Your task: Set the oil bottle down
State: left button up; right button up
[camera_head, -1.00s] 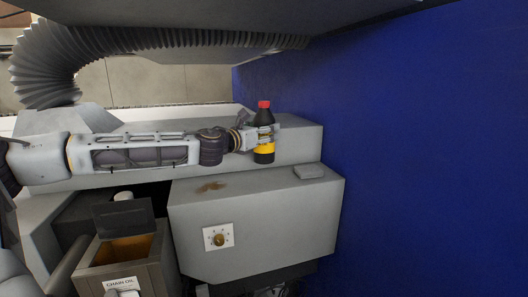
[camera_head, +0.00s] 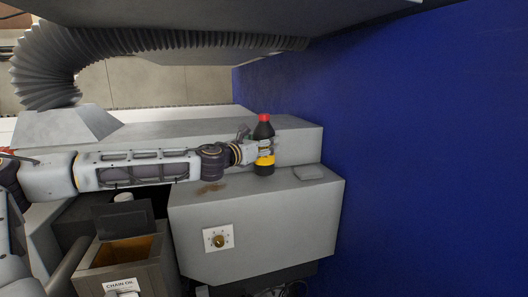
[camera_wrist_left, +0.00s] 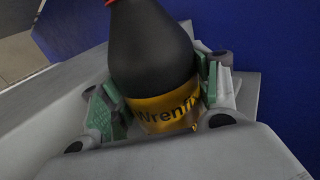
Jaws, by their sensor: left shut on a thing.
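The oil bottle (camera_head: 264,135) is black with a red cap and a yellow band. It stands upright at the grey machine's lower ledge, in front of the raised back step. My left gripper (camera_head: 262,151) is shut on it from the left at the band. In the left wrist view the bottle (camera_wrist_left: 152,55) sits between the green-padded fingers (camera_wrist_left: 158,105), with "Wrenfix" lettering partly covered. Whether the bottle's base touches the ledge I cannot tell. My right gripper does not show.
The grey ledge (camera_head: 285,195) has a brown stain (camera_head: 209,188) and a small flat grey block (camera_head: 308,172) right of the bottle. An open box labelled "CHAIN OIL" (camera_head: 122,283) stands lower left. A blue wall (camera_head: 430,150) closes the right side. A ribbed hose (camera_head: 45,70) hangs upper left.

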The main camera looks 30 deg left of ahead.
aim_at(265, 166)
pick_arm(q)
jog(key=shift+f, duration=1.35)
jog(key=shift+f, duration=0.1)
jog(key=o, duration=1.1)
jog(key=shift+f, duration=0.15)
jog(key=o, duration=0.4)
jog(key=shift+c, duration=0.2)
jog(key=shift+r, duration=0.2)
jog(key=shift+s+d, duration=0.1)
jog(key=shift+s, duration=0.35)
jog(key=shift+s+a+b, duration=0.2)
jog(key=shift+s+b, duration=0.35)
jog(key=shift+s, duration=0.55)
